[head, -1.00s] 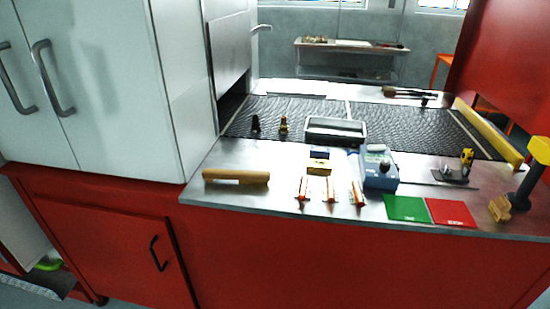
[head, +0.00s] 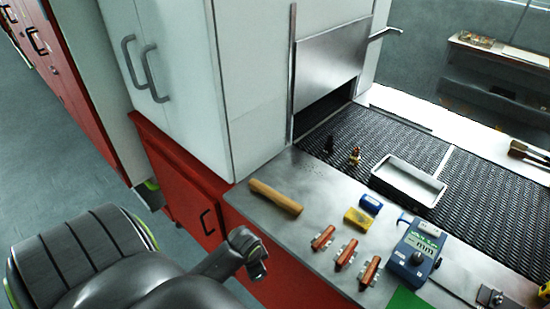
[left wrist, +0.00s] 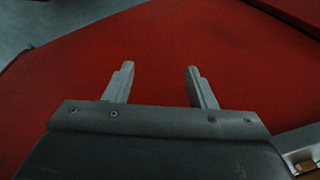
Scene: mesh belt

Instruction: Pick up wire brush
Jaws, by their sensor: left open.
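My left gripper (left wrist: 157,84) is open and empty in the left wrist view, with a plain red surface beyond its fingers. I cannot pick out the wire brush with certainty. Brown-handled brushes (head: 526,151) lie on the far metal edge at the right, partly cut off by the frame. My right gripper is not in view.
A metal counter (head: 296,240) borders the dark mesh belt (head: 470,190). On it are a wooden cylinder (head: 275,196), several small orange-brown pieces (head: 345,252), yellow (head: 359,219) and blue (head: 371,203) blocks and a blue meter (head: 415,249). A grey tray (head: 408,180) sits on the belt.

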